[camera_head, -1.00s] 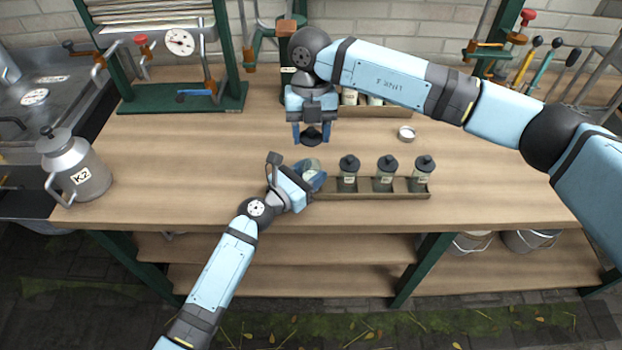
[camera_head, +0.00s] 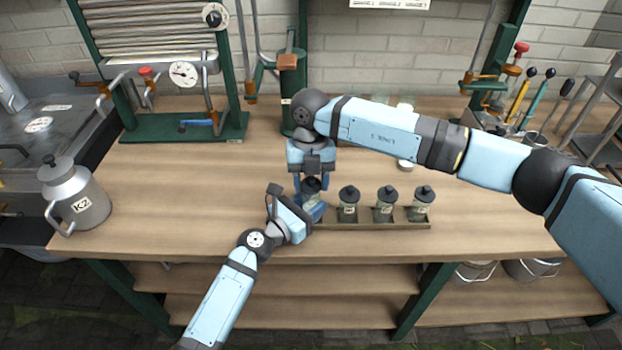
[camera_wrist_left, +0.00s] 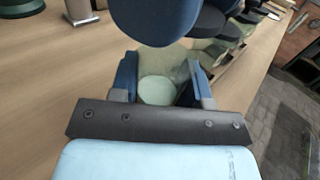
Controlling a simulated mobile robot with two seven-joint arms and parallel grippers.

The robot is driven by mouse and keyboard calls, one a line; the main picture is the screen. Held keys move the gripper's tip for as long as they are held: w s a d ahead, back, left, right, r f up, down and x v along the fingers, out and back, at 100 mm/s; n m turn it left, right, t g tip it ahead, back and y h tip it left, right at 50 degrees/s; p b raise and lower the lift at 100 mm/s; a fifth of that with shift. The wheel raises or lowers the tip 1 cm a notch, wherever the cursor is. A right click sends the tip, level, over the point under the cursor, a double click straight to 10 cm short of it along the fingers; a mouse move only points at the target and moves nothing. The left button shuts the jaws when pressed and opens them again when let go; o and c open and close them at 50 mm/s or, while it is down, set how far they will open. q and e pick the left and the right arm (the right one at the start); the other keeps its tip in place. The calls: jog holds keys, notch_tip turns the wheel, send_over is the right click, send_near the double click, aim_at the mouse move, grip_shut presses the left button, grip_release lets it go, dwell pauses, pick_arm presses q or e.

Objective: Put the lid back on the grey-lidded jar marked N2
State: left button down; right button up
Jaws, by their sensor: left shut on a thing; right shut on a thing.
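A clear jar (camera_head: 305,199) stands at the left end of the low tray (camera_head: 375,225), with my left gripper (camera_head: 312,208) shut around it. The left wrist view shows the pale glass jar (camera_wrist_left: 157,88) between the two blue fingers. Its label is hidden, so I cannot read a mark on it. My right gripper (camera_head: 311,182) points down and is shut on a dark grey lid (camera_head: 312,186). The lid is right over the jar's mouth; I cannot tell whether they touch. A dark blue rounded part of the right gripper (camera_wrist_left: 155,18) fills the top of the left wrist view.
Several dark-lidded jars (camera_head: 348,203) stand in the tray to the right, close to my left gripper. A metal K-2 can (camera_head: 75,195) stands at the left. A green press stand (camera_head: 185,128) is behind. The bench between them is clear.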

jog(key=shift+f, duration=0.9)
jog(key=shift+f, duration=0.6)
jog(key=o, duration=1)
jog(key=shift+s+a, duration=0.1)
pick_arm(q)
jog(key=shift+d, duration=0.1)
pick_arm(e)
jog(key=r, duration=0.4)
jog(key=w+r, duration=0.1)
jog(key=r, duration=0.3)
jog(key=w+r, duration=0.1)
jog(key=r, duration=0.3)
jog(key=shift+w, duration=0.25)
